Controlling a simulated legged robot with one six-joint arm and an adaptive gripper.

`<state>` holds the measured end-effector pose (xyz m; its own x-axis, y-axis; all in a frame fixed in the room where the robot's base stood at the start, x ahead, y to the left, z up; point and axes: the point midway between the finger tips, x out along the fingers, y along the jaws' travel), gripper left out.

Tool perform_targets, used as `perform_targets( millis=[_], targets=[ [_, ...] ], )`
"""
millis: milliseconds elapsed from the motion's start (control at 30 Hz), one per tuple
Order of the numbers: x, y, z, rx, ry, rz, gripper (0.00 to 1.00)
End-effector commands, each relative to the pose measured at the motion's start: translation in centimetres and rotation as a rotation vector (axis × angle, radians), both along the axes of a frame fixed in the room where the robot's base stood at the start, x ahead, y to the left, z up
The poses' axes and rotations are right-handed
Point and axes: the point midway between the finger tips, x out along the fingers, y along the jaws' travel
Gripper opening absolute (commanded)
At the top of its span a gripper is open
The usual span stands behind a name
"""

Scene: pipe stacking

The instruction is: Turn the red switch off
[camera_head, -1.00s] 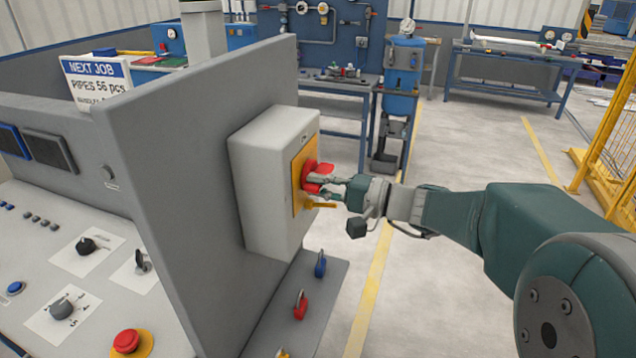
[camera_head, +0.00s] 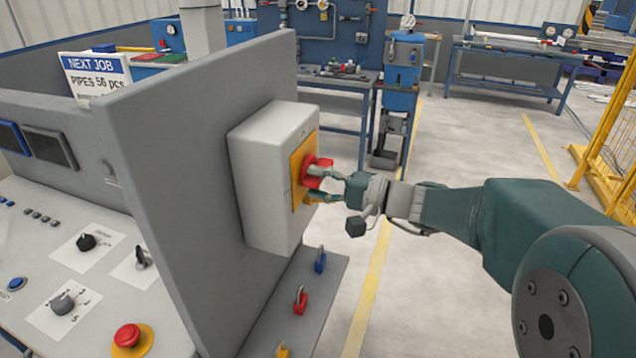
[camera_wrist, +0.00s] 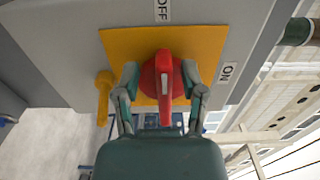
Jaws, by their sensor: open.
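The red switch (camera_head: 314,172) is a rotary knob on a yellow plate on the side of a grey box (camera_head: 267,185). In the wrist view, the red handle (camera_wrist: 164,85) runs up and down the picture, roughly in line with the OFF label (camera_wrist: 162,10). The ON label (camera_wrist: 226,73) is to its right. My gripper (camera_wrist: 162,88) is open, with one finger on each side of the handle. Small gaps seem to show, but I cannot tell whether either finger touches it. It also shows at the switch in the head view (camera_head: 322,184).
A yellow lug (camera_wrist: 103,98) sticks out beside the plate, left of my gripper in the wrist view. A grey upright panel (camera_head: 200,150) carries the box. Red (camera_head: 300,300) and blue (camera_head: 320,260) padlocks stand on the ledge below.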

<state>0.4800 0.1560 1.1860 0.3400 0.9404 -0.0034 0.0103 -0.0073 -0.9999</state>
Motion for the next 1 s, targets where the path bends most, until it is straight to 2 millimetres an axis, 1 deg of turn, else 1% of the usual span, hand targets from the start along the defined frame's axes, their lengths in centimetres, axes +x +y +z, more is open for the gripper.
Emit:
perform_targets(
  millis=[67,167,267,500,600,700,833,1000],
  targets=[
    [0.0,-0.2,0.1,0.001,-0.001,-0.002,0.54],
    [-0.3,-1.2,0.1,0.000,-0.002,-0.003,0.54],
    [-0.9,-2.9,0.1,0.001,-0.001,-0.006,0.54],
    [-2.6,-7.6,0.0,0.000,0.000,-0.006,0.54],
    [-3.2,-9.2,-0.1,-0.001,0.000,-0.005,0.54],
    [-3.7,-10.4,-0.1,-0.001,0.001,-0.003,0.54],
    [-4.0,-11.1,-0.1,-0.001,0.001,0.000,0.54],
    [-4.1,-11.3,-0.1,-0.001,0.001,0.001,0.54]
  ],
)
